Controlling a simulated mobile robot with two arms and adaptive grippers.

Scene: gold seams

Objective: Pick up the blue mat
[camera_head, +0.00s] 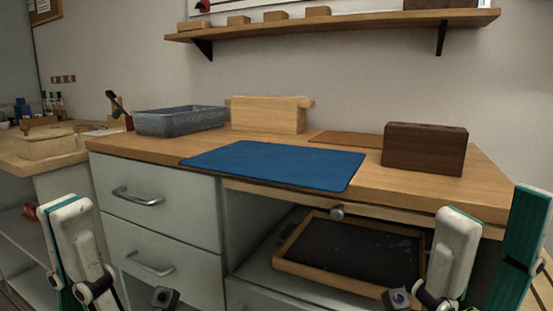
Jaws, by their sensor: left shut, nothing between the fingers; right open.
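The blue mat (275,164) lies flat on the wooden countertop (408,188), near its front edge, and its front right corner reaches that edge. Nothing stands on it. Only a small dark part of my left gripper (165,298) shows at the bottom edge, below and left of the mat; it is shut and empty. Only a small dark part of my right gripper (397,298) shows at the bottom edge, below and right of the mat; it is open. Neither gripper touches the mat. The rest of both grippers is cut off by the frame.
A grey bin (180,122) and a pale wooden box (268,115) stand behind the mat. A dark wooden block (424,150) stands to its right, by a thin brown board (345,139). Below the counter, a dark framed tray (350,254) sits in an open space beside drawers (160,210).

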